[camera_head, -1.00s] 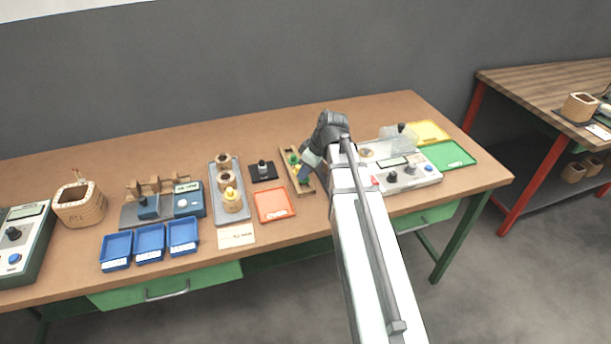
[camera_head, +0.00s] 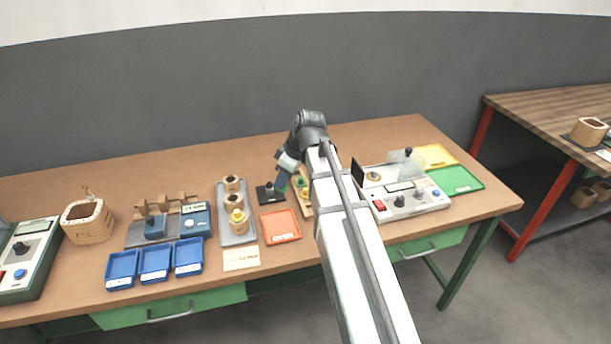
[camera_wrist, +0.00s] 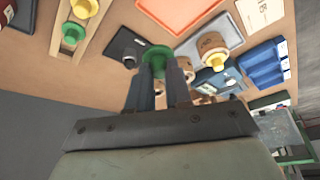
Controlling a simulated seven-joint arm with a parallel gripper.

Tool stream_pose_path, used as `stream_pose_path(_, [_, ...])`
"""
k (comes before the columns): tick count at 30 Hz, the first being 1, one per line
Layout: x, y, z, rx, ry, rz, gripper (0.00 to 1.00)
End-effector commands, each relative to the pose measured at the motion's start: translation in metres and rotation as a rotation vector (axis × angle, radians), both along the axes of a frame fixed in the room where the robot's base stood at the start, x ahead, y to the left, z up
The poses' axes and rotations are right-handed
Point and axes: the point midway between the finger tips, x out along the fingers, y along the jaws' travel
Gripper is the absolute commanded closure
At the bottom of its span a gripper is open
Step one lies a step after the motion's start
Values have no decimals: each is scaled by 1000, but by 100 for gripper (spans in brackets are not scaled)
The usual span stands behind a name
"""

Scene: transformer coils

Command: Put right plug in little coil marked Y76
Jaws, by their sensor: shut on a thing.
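My gripper (camera_wrist: 160,80) is shut on a green plug (camera_wrist: 157,55), held above the table. In the head view my gripper (camera_head: 282,180) is between the wooden plug rack (camera_head: 307,208) and the grey tray (camera_head: 222,212). The rack also shows in the wrist view, with yellow (camera_wrist: 85,6) and green (camera_wrist: 73,32) plugs. The tray bears two little wooden coils: the back one (camera_head: 232,184) is open-topped, and the front one (camera_head: 237,228) has a yellow plug (camera_head: 237,214) in its top. I cannot read Y76 on either coil.
A black pad with a dark peg (camera_head: 269,190) lies right of the tray. An orange tray (camera_head: 280,227) lies in front of it. A white meter box (camera_head: 408,202) stands right of the rack. Blue bins (camera_head: 155,263) stand front left. Free table is behind the tray.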

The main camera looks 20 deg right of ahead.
Motion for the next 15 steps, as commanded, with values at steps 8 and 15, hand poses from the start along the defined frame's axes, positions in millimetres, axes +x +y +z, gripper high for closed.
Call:
stream_pose_path(8, [26,90,-2,5,16,135,100])
stream_pose_path(15, [59,145,-1,10,25,249,100])
